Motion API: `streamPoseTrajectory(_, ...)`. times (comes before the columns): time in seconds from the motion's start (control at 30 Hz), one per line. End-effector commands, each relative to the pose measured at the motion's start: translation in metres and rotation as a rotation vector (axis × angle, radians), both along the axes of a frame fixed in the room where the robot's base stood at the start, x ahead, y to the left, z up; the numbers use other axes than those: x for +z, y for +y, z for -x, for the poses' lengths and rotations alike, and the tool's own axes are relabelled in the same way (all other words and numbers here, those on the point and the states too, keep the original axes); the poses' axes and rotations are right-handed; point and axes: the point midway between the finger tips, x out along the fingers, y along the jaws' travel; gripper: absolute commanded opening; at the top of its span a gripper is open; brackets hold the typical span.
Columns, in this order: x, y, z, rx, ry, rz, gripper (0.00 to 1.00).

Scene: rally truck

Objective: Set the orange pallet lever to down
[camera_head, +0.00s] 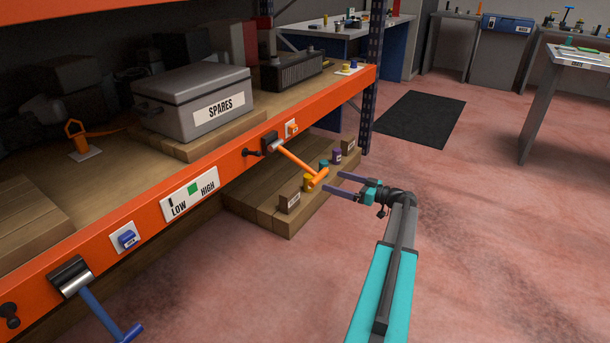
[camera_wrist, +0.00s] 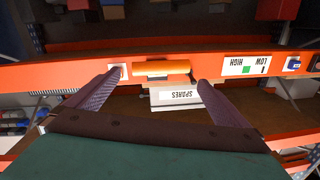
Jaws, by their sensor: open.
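The orange pallet lever (camera_head: 298,160) is mounted on the front of the orange shelf beam. Its shaft runs from a dark pivot bracket out to the lower right in the head view, ending in an orange crossbar grip. How steeply it tilts is hard to tell. My gripper (camera_head: 333,183) is open and empty, just right of the grip, with its fingers pointing at it. In the wrist view, which looks upside down, the orange grip (camera_wrist: 162,69) shows between and beyond the fingertips of my gripper (camera_wrist: 160,79). No contact shows.
A blue lever (camera_head: 100,308) hangs from the beam at lower left. A LOW/HIGH gauge (camera_head: 190,194) with a green mark sits between the levers. A grey SPARES box (camera_head: 193,100) stands on the shelf. A low pallet (camera_head: 270,205) with small items lies below. Floor to the right is clear.

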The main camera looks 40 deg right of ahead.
Motion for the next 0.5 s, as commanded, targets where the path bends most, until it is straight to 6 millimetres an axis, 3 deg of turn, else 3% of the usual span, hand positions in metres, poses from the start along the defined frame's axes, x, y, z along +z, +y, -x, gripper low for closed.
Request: streamPoseTrajectory(0.5,-0.001,0.021,-0.064,0.001,0.0,-0.001,1.0)
